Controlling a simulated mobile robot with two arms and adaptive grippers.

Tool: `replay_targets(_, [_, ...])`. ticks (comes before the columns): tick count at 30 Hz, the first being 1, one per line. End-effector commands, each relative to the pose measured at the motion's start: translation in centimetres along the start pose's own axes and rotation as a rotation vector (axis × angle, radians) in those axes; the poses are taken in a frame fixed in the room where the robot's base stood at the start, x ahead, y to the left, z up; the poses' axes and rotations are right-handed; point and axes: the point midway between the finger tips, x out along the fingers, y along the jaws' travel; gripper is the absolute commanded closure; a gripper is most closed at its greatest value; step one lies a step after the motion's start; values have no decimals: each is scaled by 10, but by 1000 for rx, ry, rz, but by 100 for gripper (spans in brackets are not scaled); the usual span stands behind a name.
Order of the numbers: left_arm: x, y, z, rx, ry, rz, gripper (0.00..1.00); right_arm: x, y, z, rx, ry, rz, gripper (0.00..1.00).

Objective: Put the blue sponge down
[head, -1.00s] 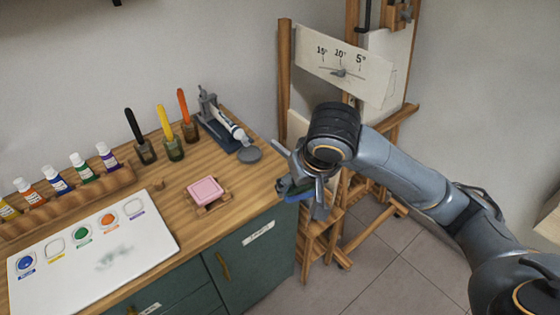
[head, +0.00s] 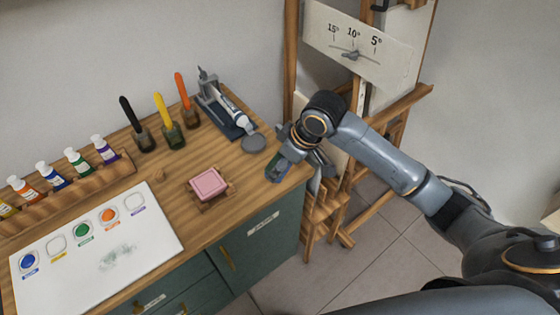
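My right gripper (head: 278,167) reaches in from the right and hangs low over the right end of the wooden worktop (head: 205,225). Its fingers are seen from above and partly covered by its own body. A small dark blue-green patch shows at the fingertips; I cannot tell whether it is the blue sponge or finger. No blue sponge is plainly visible on the worktop. A pink block (head: 208,184) sits in a small wooden holder left of the gripper, apart from it. My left gripper is not in view.
A grey round disc (head: 253,143) and a tube in a stand (head: 226,110) are close behind the gripper. Several handled tools in jars, paint tubes on a rack, and a white palette (head: 150,240) fill the left. An easel (head: 355,45) with an angle scale stands right.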

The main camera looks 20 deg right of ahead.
Motion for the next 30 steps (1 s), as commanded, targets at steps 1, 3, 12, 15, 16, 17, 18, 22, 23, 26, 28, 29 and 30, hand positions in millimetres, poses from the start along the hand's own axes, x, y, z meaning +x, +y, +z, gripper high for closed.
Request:
replay_targets(1, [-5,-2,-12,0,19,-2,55,5,10,-5,4,-2,-1,56])
replay_targets(3, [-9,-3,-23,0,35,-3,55,14,22,-10,4,-1,-1,56])
replay_targets(12, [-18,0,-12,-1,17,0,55,67,58,-12,2,-1,-1,56])
replay_targets(15, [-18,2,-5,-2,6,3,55,76,63,-12,1,0,-1,56])
replay_targets(16, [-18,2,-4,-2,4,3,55,77,64,-12,1,1,-1,56])
replay_targets(17, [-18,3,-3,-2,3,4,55,78,65,-12,0,1,-1,56])
replay_targets(18, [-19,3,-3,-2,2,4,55,80,66,-12,0,1,-1,56])
replay_targets(22, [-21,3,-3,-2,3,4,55,94,69,-7,2,-2,-2,56])
replay_targets(23, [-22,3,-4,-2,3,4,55,98,68,-6,1,-3,-2,56])
replay_targets(26, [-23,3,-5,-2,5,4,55,109,68,-1,1,-2,-2,56])
replay_targets(28, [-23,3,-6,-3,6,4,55,112,68,0,0,0,0,56])
replay_targets(29, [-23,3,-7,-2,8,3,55,113,68,0,0,1,0,56])
replay_targets(30, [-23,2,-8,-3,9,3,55,113,68,0,0,1,0,56])
